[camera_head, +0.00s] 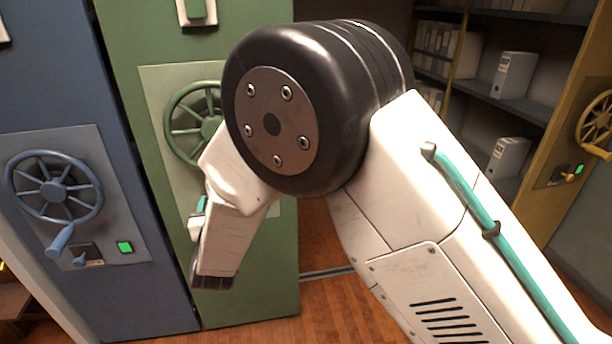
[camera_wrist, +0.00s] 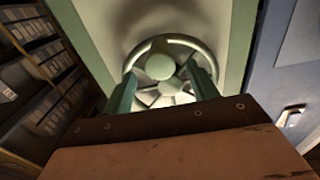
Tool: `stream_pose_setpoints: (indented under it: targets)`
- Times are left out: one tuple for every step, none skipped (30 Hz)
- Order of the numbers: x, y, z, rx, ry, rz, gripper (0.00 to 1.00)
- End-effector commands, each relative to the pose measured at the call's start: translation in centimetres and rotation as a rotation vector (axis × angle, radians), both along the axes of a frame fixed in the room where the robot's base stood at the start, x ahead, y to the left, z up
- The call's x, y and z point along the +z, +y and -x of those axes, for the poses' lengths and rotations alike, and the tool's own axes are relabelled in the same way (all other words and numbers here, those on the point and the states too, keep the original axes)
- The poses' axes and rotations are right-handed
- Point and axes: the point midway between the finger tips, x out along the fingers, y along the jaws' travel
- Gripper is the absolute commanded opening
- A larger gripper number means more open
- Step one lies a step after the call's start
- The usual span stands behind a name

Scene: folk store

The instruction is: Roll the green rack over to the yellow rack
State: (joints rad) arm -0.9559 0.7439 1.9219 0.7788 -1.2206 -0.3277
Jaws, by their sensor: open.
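The green rack (camera_head: 125,50) stands left of centre in the head view, with a spoked green handwheel (camera_head: 178,140) on its end panel. My arm hides the wheel's right part. In the wrist view the wheel (camera_wrist: 190,48) is straight ahead, with a round knob (camera_wrist: 160,66) facing me. My gripper (camera_wrist: 163,82) is open, its two green fingers on either side of the knob. I cannot tell whether they touch it. My arm hides the gripper's tips in the head view. The yellow rack (camera_head: 562,140) stands at the right, with its own yellow handwheel (camera_head: 597,124).
A blue rack (camera_head: 50,100) with a crank wheel stands close against the green rack's left. An open aisle separates the green and yellow racks. Shelves with white binders (camera_head: 512,75) face this aisle. A metal rail (camera_head: 326,273) crosses the wooden floor (camera_head: 320,315).

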Motion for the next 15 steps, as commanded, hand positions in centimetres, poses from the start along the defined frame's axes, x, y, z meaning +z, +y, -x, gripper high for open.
stream_pose_setpoints:
  targets:
    - [-0.1, 0.1, -0.7, -0.002, 0.001, -0.001, 0.58]
    - [-0.1, 0.1, -1.0, -0.002, 0.001, 0.0, 0.58]
    - [-0.1, 0.3, -1.5, -0.002, 0.0, -0.001, 0.58]
    - [0.0, 0.4, -1.9, -0.002, 0.0, -0.001, 0.58]
    - [0.0, 0.5, -2.2, -0.002, 0.0, -0.001, 0.58]
    - [0.0, 0.6, -2.7, -0.001, 0.0, -0.001, 0.58]
    - [0.0, 0.7, -3.0, -0.001, 0.0, -0.001, 0.58]
    - [-0.1, 0.8, -3.4, -0.001, 0.0, -0.001, 0.58]
    - [-0.1, 0.8, -3.9, -0.001, 0.0, 0.0, 0.58]
    - [-0.1, 0.9, -4.2, -0.002, 0.0, 0.0, 0.58]
    - [-0.1, 1.0, -4.6, -0.002, 0.001, 0.0, 0.58]
    - [-0.1, 1.1, -5.0, -0.002, 0.001, 0.0, 0.58]
    - [0.0, 1.2, -5.4, -0.001, 0.001, -0.001, 0.58]
    - [0.0, 1.3, -5.7, -0.001, 0.0, -0.001, 0.58]
    - [-0.1, 1.4, -6.2, -0.001, 0.0, -0.001, 0.58]
